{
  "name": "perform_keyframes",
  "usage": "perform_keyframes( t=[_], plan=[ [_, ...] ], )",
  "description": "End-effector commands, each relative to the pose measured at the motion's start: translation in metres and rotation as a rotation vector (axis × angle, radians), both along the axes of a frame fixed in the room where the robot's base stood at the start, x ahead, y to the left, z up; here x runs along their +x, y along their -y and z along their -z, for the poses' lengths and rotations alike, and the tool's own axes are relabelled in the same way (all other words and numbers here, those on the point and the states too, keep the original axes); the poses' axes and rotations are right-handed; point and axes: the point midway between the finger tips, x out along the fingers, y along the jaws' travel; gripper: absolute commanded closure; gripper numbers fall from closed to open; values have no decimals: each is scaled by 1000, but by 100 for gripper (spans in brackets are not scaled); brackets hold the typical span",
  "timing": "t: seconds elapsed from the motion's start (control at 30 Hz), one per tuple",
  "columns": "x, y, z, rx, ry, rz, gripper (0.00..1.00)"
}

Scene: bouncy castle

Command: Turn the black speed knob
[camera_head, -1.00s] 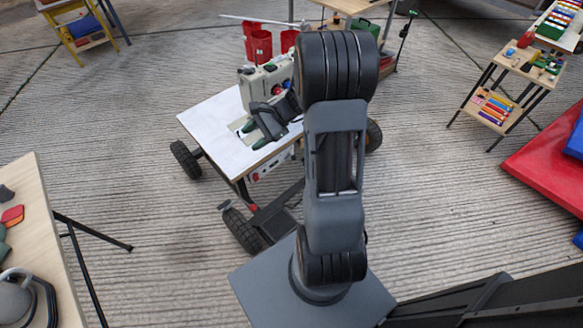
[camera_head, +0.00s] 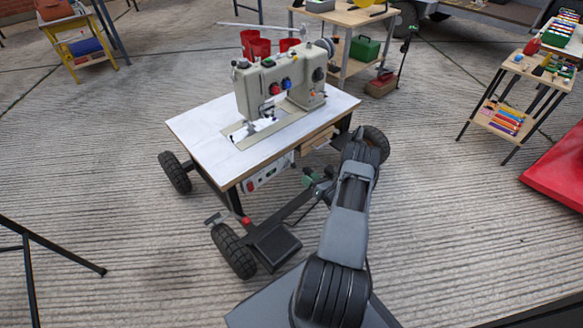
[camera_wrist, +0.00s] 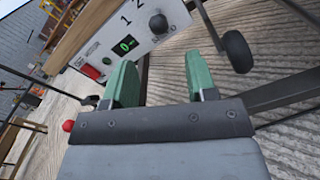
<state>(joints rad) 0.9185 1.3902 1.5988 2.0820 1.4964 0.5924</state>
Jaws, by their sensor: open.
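A round black knob (camera_wrist: 158,24) sits on the white control panel (camera_wrist: 146,48) in the wrist view, beside the printed figures 1 and 2. The panel (camera_head: 268,172) hangs under the front edge of the sewing table in the head view, where I cannot make the knob out. My gripper (camera_wrist: 160,68) is open and empty, with green fingertips apart. The knob shows beyond the gap between them, not touched. In the head view my gripper (camera_head: 314,180) is low, just right of the panel.
A green display (camera_wrist: 124,45) and a red switch (camera_wrist: 90,71) are on the panel. The sewing machine (camera_head: 280,80) stands on the white tabletop (camera_head: 205,125). Black wheels (camera_head: 233,250) and frame bars lie below.

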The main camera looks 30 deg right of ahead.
Motion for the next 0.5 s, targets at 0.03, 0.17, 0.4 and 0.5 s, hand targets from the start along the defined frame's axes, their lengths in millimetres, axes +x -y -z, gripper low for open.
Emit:
perform_keyframes(
  t=[0.03,0.17,0.4,0.5],
  plan=[
    [11,-3,2,-2,2,-4,48],
    [36,-7,2,-2,2,-6,48],
    [79,-12,2,-3,2,-5,48],
    [92,-14,2,-2,0,-4,48]
  ],
)
